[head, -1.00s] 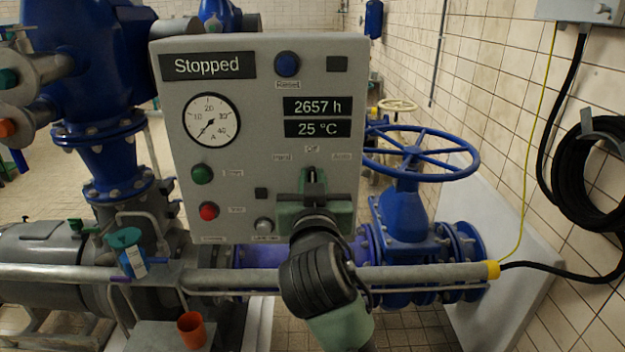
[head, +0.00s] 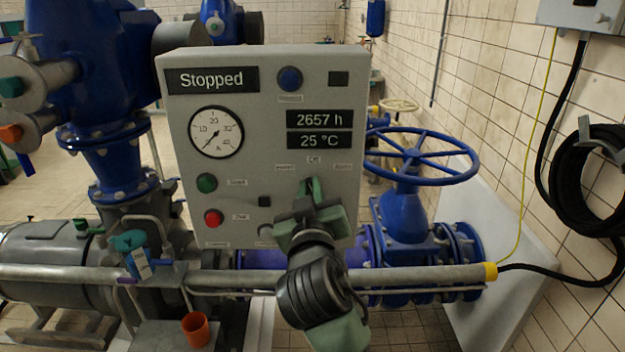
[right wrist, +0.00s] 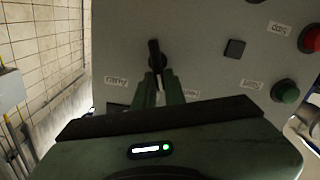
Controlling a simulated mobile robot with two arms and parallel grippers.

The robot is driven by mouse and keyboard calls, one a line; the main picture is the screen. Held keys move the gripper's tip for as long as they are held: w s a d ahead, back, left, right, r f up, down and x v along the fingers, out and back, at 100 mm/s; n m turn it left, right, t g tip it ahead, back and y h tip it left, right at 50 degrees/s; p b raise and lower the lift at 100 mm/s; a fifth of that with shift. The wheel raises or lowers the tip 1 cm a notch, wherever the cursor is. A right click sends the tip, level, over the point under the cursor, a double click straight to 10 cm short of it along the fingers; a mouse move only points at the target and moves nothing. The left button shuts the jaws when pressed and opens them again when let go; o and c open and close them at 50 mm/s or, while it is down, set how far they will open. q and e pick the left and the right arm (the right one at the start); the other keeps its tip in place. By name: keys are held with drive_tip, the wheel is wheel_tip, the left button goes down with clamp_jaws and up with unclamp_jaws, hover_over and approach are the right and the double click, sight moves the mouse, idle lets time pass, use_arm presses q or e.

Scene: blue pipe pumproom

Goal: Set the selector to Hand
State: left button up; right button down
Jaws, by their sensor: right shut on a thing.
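The grey control panel (head: 265,95) carries a selector with the label Hand (head: 285,168) at left, Off (head: 314,160) at top and Auto (head: 343,166) at right. My right gripper (head: 312,190) is in front of the selector and covers most of it in the head view, tilted counter-clockwise. In the right wrist view, the black selector knob (right wrist: 154,52) sits between the two green fingers (right wrist: 159,85), which are shut on it. The exact label the knob points at is hard to tell. My left gripper is not in view.
The display (head: 212,79) reads Stopped. A green button (head: 206,183) and a red button (head: 213,217) are left of the selector. A blue handwheel (head: 420,157) stands right of the panel. A grey pipe (head: 420,276) runs below it.

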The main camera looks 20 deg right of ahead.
drive_tip(key=shift+w+a+f+n+p, duration=0.1)
drive_tip(key=shift+f+n+p, duration=0.1)
drive_tip(key=shift+n+p, duration=0.45)
drive_tip(key=shift+s+a+f+n+p, duration=0.15)
drive_tip(key=shift+n+p, duration=0.25)
drive_tip(key=shift+n, duration=0.4)
drive_tip(key=shift+w+f+n+p, duration=0.15)
drive_tip(key=shift+f+n+p, duration=0.1)
drive_tip(key=shift+n+p, duration=0.4)
drive_tip(key=c, duration=1.5)
unclamp_jaws()
drive_tip(key=shift+c, duration=0.2)
drive_tip(key=shift+o, duration=0.3)
drive_tip(key=shift+d, duration=0.1)
drive_tip(key=shift+r, duration=0.1)
